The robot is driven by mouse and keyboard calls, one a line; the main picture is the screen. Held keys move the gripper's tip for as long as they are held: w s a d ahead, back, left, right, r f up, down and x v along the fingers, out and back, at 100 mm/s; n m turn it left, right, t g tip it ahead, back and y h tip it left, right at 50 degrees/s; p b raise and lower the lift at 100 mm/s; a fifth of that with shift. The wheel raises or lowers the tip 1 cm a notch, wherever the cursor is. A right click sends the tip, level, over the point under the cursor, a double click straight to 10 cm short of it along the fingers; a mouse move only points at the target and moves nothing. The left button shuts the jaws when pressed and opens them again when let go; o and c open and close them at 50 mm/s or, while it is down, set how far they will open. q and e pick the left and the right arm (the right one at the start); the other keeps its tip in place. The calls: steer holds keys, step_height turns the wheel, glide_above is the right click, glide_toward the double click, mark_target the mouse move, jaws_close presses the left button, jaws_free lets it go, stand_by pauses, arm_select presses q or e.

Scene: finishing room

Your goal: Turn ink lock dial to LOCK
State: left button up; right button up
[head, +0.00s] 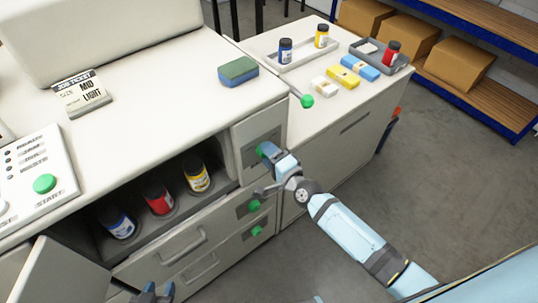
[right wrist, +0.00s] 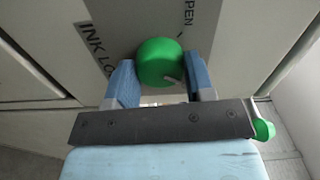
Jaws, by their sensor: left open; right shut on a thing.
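The ink lock dial is a round green knob (right wrist: 158,62) in the right wrist view, on a panel with the partly visible words "INK LO" and "PEN". A pale mark shows at the dial's lower right edge. My right gripper (right wrist: 160,82) is shut on the dial, one blue finger on each side. In the head view, my right gripper (head: 268,151) is at the cabinet's upper front panel, and only a bit of the green dial (head: 261,155) shows beside its finger. My left gripper (head: 153,293) is open and empty at the bottom edge.
Two more green knobs (head: 254,206) sit below on the drawer fronts. An open bay holds blue, red and yellow ink bottles (head: 160,198). An open door (head: 62,275) stands at lower left. A side counter (head: 325,105) carries trays, bottles and blocks. The floor at right is clear.

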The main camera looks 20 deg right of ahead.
steer(key=shift+m+b, duration=0.3)
steer(key=shift+m, duration=1.2)
steer(key=o, duration=0.9)
steer(key=b+v, duration=0.1)
steer(key=v, duration=1.2)
steer(key=shift+s+d, duration=0.1)
steer(key=shift+s, duration=0.3)
steer(key=shift+r, duration=0.1)
